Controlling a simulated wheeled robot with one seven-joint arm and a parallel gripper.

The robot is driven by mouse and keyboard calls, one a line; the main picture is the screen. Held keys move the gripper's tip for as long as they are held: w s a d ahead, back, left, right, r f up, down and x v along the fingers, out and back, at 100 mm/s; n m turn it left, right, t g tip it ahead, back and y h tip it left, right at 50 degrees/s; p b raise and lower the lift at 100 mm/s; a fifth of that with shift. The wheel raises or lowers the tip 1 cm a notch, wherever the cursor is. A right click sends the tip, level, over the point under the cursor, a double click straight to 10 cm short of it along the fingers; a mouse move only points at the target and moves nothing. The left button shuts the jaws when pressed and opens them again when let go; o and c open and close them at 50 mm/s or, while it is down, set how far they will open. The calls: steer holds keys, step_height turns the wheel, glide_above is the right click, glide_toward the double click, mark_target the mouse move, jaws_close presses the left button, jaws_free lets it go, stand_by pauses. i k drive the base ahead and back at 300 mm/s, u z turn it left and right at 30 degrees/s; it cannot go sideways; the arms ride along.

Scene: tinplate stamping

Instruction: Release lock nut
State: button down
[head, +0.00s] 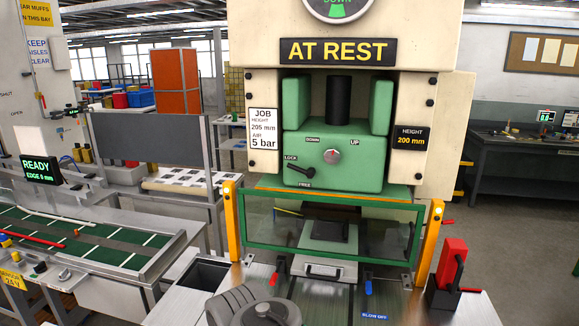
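The press (266,97) stands in the middle of the head view under an "AT REST" sign. Its green slide block (372,160) carries a small dark lever (301,170) between the labels "LOCK" and "FREE". The lever slants, and its upper left end is close to "LOCK". I take this lever to be the lock nut's handle; no separate nut can be made out. My gripper is not in view; grey rounded parts at the bottom edge look like my arm.
A green-framed clear guard (272,244) stands below the slide block, between yellow posts (432,234). A "JOB HEIGHT 205 mm" card (263,128) and a "HEIGHT 200 mm" display (411,137) flank the slide. A conveyor (150,272) lies left.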

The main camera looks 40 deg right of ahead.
mark_target(310, 172)
steer(key=i, duration=1)
